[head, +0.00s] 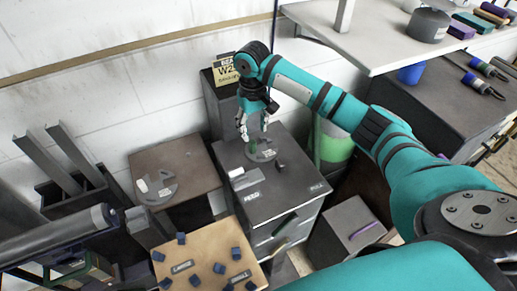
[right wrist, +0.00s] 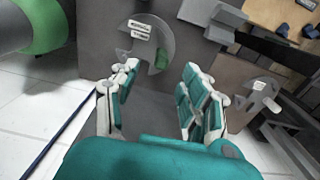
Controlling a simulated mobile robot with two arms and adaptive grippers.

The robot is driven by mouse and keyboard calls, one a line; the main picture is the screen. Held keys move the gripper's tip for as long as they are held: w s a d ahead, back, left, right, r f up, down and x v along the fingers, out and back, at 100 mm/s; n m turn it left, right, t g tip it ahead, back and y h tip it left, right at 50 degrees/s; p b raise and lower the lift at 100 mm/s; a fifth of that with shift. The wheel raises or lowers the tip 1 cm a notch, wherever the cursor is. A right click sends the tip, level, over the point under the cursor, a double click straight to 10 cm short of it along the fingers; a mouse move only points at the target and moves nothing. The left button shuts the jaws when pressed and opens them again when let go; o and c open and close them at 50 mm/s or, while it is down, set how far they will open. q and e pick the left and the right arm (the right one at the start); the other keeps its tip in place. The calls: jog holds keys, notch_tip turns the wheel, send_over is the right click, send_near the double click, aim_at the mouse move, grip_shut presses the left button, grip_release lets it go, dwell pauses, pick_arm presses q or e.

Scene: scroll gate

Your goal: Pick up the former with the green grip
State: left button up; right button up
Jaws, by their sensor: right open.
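The former with the green grip (head: 264,155) lies on top of the dark grey cabinet (head: 285,193) in the head view. It is a grey rounded plate with a green grip standing near its left side. In the right wrist view the plate (right wrist: 152,40) shows with white labels, and its green grip is partly visible beyond the fingers. My right gripper (head: 254,127) points down just above this former, open, with nothing seen between its fingers (right wrist: 160,97). Whether a finger touches the grip is unclear. A similar former with a white grip (head: 160,189) lies on the brown stand to the left. My left gripper is not in view.
A grey block (head: 245,179) lies near the former on the cabinet. A yellow sign (head: 224,70) stands behind. A tan table (head: 212,242) with several blue blocks is in front. A green cylinder (head: 335,145) and a pale shelf (head: 375,40) are to the right.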

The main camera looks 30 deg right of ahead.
aim_at(253, 141)
jog(key=shift+s+f, duration=0.1)
jog(key=shift+f, duration=0.4)
jog(key=shift+f+p, duration=0.3)
jog(key=shift+f, duration=0.1)
notch_tip(253, 141, down, 4)
jog(key=shift+a+r+p, duration=0.1)
jog(key=shift+r+p, duration=0.05)
jog(key=shift+p, duration=0.25)
jog(key=shift+f, duration=0.3)
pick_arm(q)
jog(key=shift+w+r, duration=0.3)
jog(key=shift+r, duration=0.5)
pick_arm(e)
jog(key=shift+c, duration=0.2)
grip_shut()
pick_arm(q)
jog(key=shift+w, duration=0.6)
pick_arm(e)
jog(key=shift+w+r, duration=0.1)
jog(key=shift+w, duration=0.1)
